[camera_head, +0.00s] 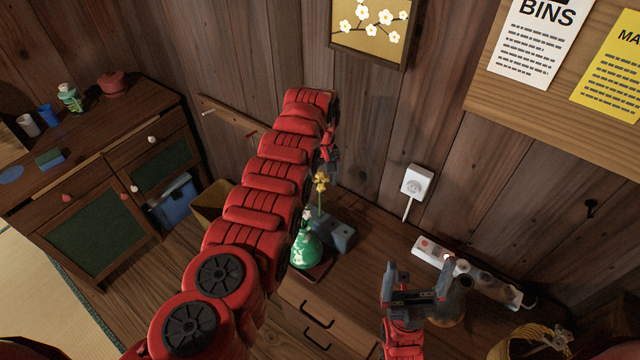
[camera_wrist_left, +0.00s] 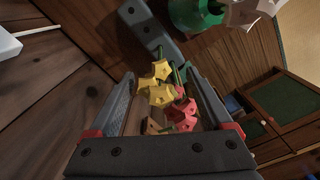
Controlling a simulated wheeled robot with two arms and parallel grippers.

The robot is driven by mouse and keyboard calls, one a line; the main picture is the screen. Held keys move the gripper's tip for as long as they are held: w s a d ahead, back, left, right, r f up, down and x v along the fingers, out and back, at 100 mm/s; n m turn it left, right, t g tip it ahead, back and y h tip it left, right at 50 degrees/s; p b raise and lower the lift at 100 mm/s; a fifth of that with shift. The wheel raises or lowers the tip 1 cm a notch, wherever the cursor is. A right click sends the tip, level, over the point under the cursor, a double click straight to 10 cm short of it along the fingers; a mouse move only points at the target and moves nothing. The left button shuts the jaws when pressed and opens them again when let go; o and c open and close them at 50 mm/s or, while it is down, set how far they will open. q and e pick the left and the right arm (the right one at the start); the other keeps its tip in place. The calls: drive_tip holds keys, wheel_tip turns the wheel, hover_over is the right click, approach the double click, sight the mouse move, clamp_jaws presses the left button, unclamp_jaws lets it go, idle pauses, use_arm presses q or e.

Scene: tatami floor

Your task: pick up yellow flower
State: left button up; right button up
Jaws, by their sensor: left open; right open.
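The yellow flower (camera_head: 321,182) stands upright on a thin green stem at a grey-blue block with holes (camera_head: 341,236), beside a green vase (camera_head: 305,248). My left gripper (camera_head: 329,152) is open just above the flower, partly hidden by its own red arm. In the left wrist view, the yellow blooms (camera_wrist_left: 160,72) lie between the open fingers of the left gripper (camera_wrist_left: 159,80), with no clear contact. A red flower (camera_wrist_left: 184,112) shows close beside them there. My right gripper (camera_head: 418,278) is open and empty, low over the wooden desk.
A white flower (camera_wrist_left: 250,10) is near the vase. A power strip (camera_head: 465,270) lies against the wall, below a white wall plug (camera_head: 416,183). A yellow coiled cable (camera_head: 530,345) is at lower right. A cabinet (camera_head: 95,190) stands at left.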

use_arm(q)
clamp_jaws()
drive_tip(key=shift+r, duration=0.15)
idle(0.4)
